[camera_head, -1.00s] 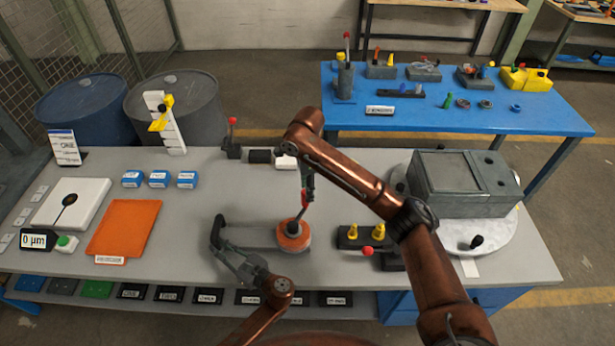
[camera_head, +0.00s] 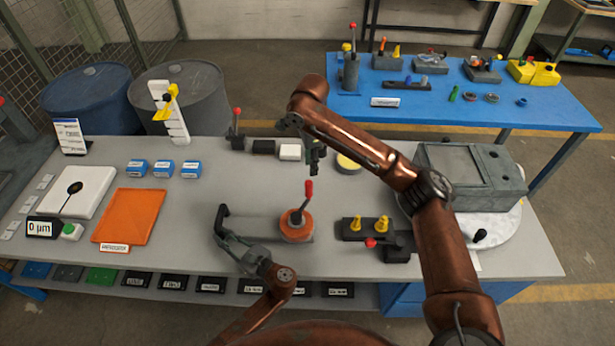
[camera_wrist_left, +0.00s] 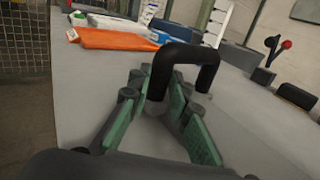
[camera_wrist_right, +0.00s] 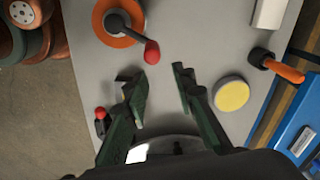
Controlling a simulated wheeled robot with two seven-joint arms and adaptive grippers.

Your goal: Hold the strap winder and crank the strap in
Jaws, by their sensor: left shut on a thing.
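The strap winder has an orange drum (camera_head: 296,230) on a grey base and a black handle (camera_head: 221,220) at its left end. Its crank ends in a red knob (camera_head: 308,188) that points up and away from me. My left gripper (camera_head: 230,240) is shut on the black handle, which also shows between its fingers in the left wrist view (camera_wrist_left: 184,55). My right gripper (camera_head: 315,158) is above and behind the knob, empty. In the right wrist view its fingers (camera_wrist_right: 162,85) are apart, and the red knob (camera_wrist_right: 152,52) lies beyond them, untouched. I cannot make out the strap.
A dark block with yellow pegs (camera_head: 366,225) stands right of the winder. A grey box (camera_head: 470,178) sits on a round plate at the right. An orange mat (camera_head: 130,217) lies at the left.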

